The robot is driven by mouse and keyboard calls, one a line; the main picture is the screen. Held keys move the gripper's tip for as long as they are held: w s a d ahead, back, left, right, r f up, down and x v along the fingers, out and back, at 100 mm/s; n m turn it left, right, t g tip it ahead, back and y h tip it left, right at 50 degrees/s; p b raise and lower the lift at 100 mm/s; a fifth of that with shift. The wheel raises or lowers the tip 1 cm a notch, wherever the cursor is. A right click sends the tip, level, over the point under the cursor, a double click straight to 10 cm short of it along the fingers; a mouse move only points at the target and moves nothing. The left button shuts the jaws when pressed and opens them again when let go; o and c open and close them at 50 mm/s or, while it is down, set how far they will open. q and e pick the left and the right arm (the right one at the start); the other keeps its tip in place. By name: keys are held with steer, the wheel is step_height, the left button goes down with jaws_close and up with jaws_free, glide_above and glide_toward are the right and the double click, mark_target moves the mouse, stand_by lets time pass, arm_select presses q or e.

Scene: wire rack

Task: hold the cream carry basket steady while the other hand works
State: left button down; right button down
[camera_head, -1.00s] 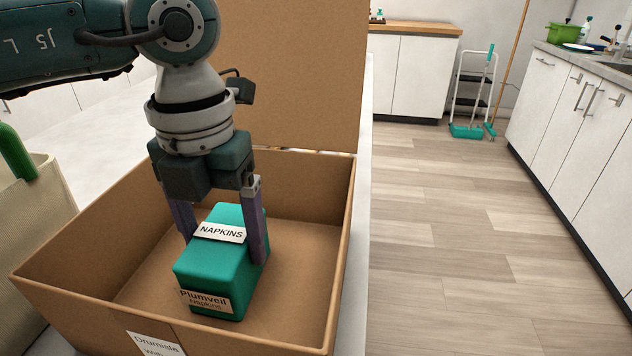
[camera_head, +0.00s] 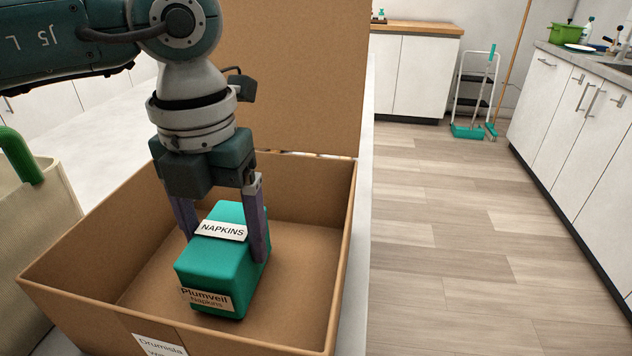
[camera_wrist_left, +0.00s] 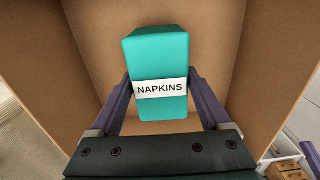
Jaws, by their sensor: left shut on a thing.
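The cream carry basket (camera_head: 42,235) stands at the left edge of the head view, cut off by the frame, with a green handle (camera_head: 20,155). My left gripper (camera_head: 222,232) is not on the basket. It is shut on a teal napkins pack (camera_head: 215,268) inside an open cardboard box (camera_head: 95,312). Its fingers are on either side of the pack, which also shows in the left wrist view (camera_wrist_left: 158,55). I cannot tell whether the pack touches the box floor.
The box's flap (camera_head: 290,75) stands up at the back. The box sits on a pale worktop (camera_head: 110,125) close to its right edge. Beyond lies open wooden floor (camera_head: 450,240), with white cabinets (camera_head: 570,130) at the right and a cart (camera_head: 474,95) at the back.

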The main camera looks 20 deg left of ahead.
mark_target(223, 232)
arm_select(q)
steer(key=shift+r+p, duration=3.55)
steer(key=shift+r, duration=1.05)
